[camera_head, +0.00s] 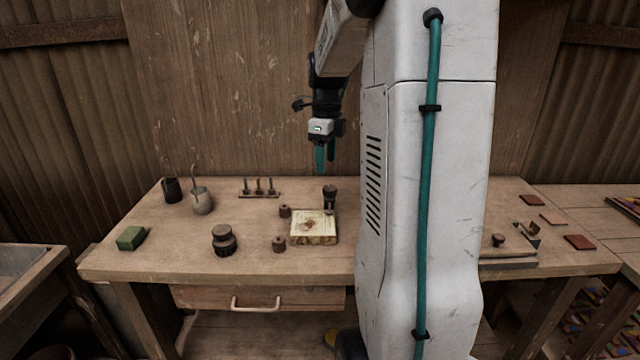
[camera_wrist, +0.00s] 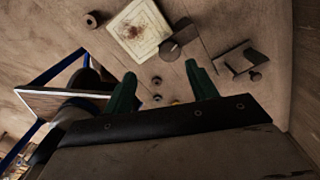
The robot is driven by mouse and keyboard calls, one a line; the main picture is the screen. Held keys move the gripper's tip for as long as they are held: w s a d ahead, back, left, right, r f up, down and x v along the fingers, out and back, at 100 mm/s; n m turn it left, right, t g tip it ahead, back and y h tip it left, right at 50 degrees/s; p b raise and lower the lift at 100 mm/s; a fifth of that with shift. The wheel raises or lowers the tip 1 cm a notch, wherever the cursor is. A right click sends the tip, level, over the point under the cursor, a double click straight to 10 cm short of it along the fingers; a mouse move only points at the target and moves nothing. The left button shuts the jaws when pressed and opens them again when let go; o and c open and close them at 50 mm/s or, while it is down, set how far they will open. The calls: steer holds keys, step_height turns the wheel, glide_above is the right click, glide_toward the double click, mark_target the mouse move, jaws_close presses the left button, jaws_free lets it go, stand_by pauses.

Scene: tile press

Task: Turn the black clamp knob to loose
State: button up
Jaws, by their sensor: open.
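A dark, round-topped upright piece (camera_head: 330,192), which looks like the black clamp knob, stands at the back right edge of the pale square tile (camera_head: 300,238). In the wrist view the knob (camera_wrist: 176,50) shows as a dark disc beside the tile (camera_wrist: 138,33). I cannot tell its setting. My gripper (camera_head: 321,162) hangs above the back of the table, higher than the knob and apart from it. In the wrist view its two green fingers (camera_wrist: 160,88) are spread with nothing between them.
Dark round pieces (camera_head: 224,240) and small brown cylinders (camera_head: 279,244) stand left of the tile. A peg rack (camera_head: 260,194), a pale pot (camera_head: 202,202) and a green block (camera_head: 131,238) are further left. My arm column hides part of the table. A bracket (camera_wrist: 240,58) shows in the wrist view.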

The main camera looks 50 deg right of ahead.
mark_target(330, 188)
steer(key=shift+d+f+m, duration=0.35)
steer(key=shift+d+m, duration=0.15)
steer(key=shift+d, duration=0.25)
steer(key=shift+d+f, duration=0.15)
steer(key=shift+f, duration=0.2)
step_height(330, 188, down, 7)
steer(key=shift+f, duration=0.1)
steer(key=shift+c, duration=0.3)
steer(key=c, duration=0.9)
